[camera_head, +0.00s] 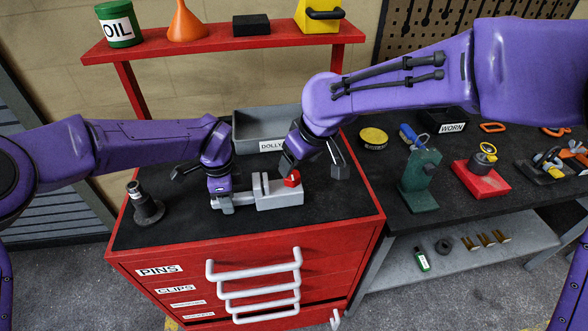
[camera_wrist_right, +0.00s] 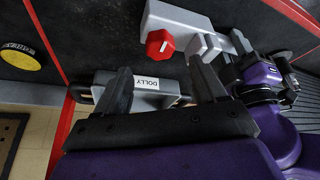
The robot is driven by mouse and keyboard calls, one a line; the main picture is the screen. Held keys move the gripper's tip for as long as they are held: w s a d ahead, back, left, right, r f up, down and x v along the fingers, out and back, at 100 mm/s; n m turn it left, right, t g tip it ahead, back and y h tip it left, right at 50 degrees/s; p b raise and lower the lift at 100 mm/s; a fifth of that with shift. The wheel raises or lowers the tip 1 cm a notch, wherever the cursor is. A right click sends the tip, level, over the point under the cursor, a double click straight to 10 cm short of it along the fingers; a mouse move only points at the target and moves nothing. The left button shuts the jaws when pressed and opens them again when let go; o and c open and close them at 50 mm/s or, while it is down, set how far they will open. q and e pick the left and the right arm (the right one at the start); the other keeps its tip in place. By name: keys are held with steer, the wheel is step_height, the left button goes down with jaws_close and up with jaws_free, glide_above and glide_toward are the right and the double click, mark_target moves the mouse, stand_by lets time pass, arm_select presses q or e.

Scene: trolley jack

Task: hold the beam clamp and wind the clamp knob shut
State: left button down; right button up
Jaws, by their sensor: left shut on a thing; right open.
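The beam clamp (camera_head: 278,198) is a grey metal block with upright jaws, lying on the black top of the red cabinet. Its red clamp knob (camera_head: 292,179) is at the right end, and it also shows in the right wrist view (camera_wrist_right: 160,43). My left gripper (camera_head: 221,200) is shut on the clamp's left end. My right gripper (camera_head: 314,168) is open and empty, with its fingers spread near the knob. In the right wrist view my right fingertips (camera_wrist_right: 163,80) point toward the knob, which lies beyond them, apart from both.
A grey DOLLY tray (camera_head: 246,127) stands behind the clamp. A dark stepped post (camera_head: 147,206) stands at the cabinet's left. On the bench at right are a yellow-lidded tin (camera_head: 373,138), a green stand (camera_head: 420,180) and a red block (camera_head: 481,181).

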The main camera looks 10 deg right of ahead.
steer(key=v, duration=0.5)
steer(key=shift+s+r, duration=0.1)
steer(key=shift+r, duration=0.15)
arm_select(q)
steer(key=c, duration=0.7)
jaws_free()
steer(key=shift+r, duration=0.1)
